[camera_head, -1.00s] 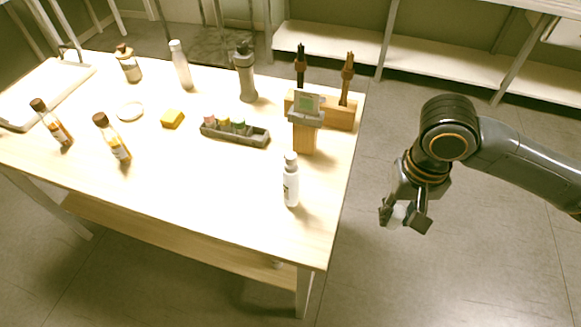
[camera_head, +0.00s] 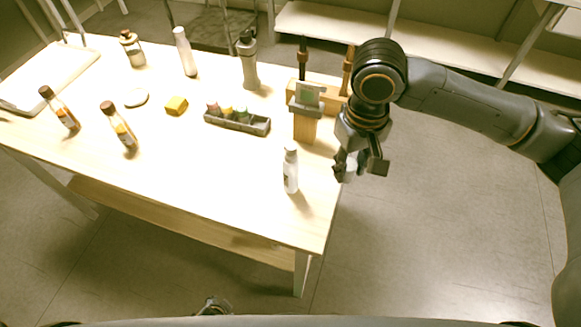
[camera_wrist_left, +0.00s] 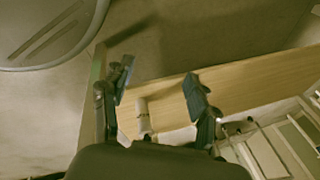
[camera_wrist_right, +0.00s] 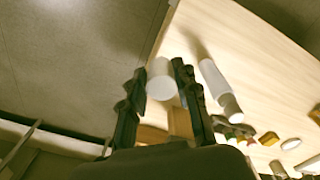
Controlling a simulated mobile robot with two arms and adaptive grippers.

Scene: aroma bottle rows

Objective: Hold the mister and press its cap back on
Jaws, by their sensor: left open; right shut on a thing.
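The mister, a slim white bottle with a narrower white top (camera_head: 291,168), stands upright near the table's front right corner. In the right wrist view it (camera_wrist_right: 216,84) lies just right of my fingers, apart from them. My right gripper (camera_head: 358,168) is shut on a whitish cap, which shows as a plain white cylinder (camera_wrist_right: 161,80) between the fingers. It hangs beside the table's right edge, right of the mister. My left gripper (camera_wrist_left: 160,86) is open and empty; only a small part of it (camera_head: 213,306) shows at the bottom of the head view.
A wooden stand with a grey-topped device (camera_head: 306,110) and dark-handled tools is behind the mister. A grey tray (camera_head: 237,124) of small bottles, a yellow block (camera_head: 176,105) and amber bottles (camera_head: 120,127) stand further left. The tabletop's front middle is clear.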

